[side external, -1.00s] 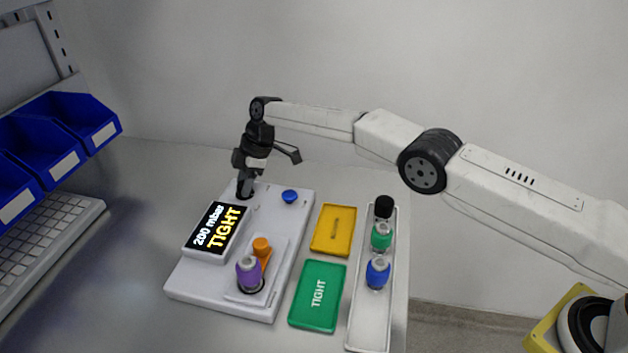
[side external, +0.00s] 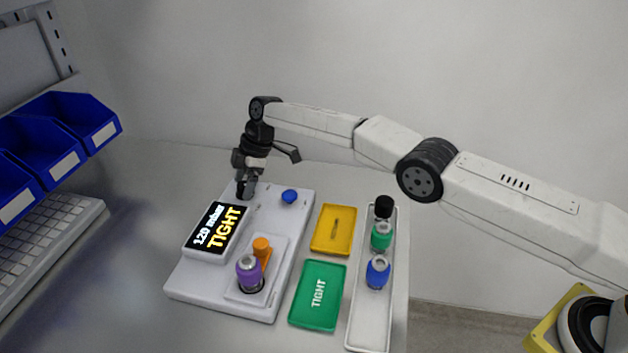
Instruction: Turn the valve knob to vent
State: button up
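My gripper (side external: 245,186) points down at the far left corner of the white test unit (side external: 185,283). Its fingers close around a small black knob (side external: 244,195), which I take to be the valve knob; they hide most of it. The display (side external: 217,228) on the unit reads "120 mbar" in white and "TIGHT" in yellow. A blue knob or button (side external: 289,196) sits to the right of my gripper, apart from it. A purple-topped part (side external: 249,270) stands in the unit's front fixture beside an orange lever (side external: 262,248).
A yellow tray (side external: 333,230) and a green tray (side external: 318,296) marked "TIGHT" lie right of the unit. A long white tray (side external: 368,325) holds black, green and blue-topped parts. Blue bins (side external: 70,130) and a keyboard (side external: 50,235) are at the left.

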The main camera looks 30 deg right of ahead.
jog(key=shift+d+r, duration=0.1)
jog(key=shift+r, duration=0.05)
jog(key=v, duration=0.7)
jog(key=shift+r, duration=0.25)
dwell(0.4)
dwell(0.4)
jog(key=m+h, duration=0.1)
jog(key=m, duration=0.2)
jog(key=s+a+m+t+h, duration=0.1)
jog(key=m, duration=0.2)
jog(key=f+m+h, duration=0.1)
jog(key=m, duration=0.2)
jog(key=shift+s+a+t, duration=0.15)
jog(key=shift+a+t, duration=0.05)
jog(key=shift+t, duration=0.1)
jog(key=m, duration=0.3)
jog(key=s+a+m+t+h, duration=0.1)
jog(key=m, duration=0.2)
jog(key=a+r+m+t+h, duration=0.1)
jog(key=m, duration=0.2)
jog(key=shift+s+a, duration=0.1)
jog(key=shift+s, duration=0.2)
jog(key=shift+f, duration=0.1)
jog(key=shift+x, duration=3.85)
